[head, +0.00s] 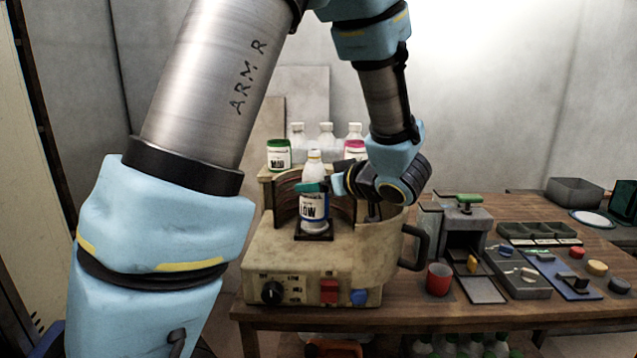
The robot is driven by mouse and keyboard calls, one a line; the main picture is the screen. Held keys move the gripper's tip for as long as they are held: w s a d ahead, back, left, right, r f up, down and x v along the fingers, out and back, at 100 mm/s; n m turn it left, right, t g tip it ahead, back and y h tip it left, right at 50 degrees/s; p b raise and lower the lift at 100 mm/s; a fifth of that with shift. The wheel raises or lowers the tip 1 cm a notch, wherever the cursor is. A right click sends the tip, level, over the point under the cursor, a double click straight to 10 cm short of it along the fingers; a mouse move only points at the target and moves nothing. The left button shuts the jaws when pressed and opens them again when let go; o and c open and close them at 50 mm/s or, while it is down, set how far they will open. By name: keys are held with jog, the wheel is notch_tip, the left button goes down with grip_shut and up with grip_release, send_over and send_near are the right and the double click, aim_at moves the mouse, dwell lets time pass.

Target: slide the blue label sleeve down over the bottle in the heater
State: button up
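A white bottle (314,169) with a pale cap stands upright in the open front of the beige heater (375,247), on a small dark base. A label sleeve (313,211) with white and blue bands and the word LOW is around the bottle's lower body. My gripper (312,187) reaches in from the right at the bottle's mid-height. One teal finger crosses the front of the bottle at the sleeve's upper part. The other finger is hidden, so I cannot tell whether it grips the sleeve or only lies beside it.
A shelf behind the heater holds a green-lidded jar (278,154) and several white bottles. Trays and a press (467,218) fill the table's right side. My arm spans the left and top of the view.

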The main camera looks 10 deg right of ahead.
jog(key=shift+f+b, duration=0.4)
jog(key=shift+f, duration=0.45)
jog(key=o, duration=0.6)
notch_tip(320, 180, up, 10)
dwell(0.4)
jog(key=shift+s, duration=0.1)
dwell(0.4)
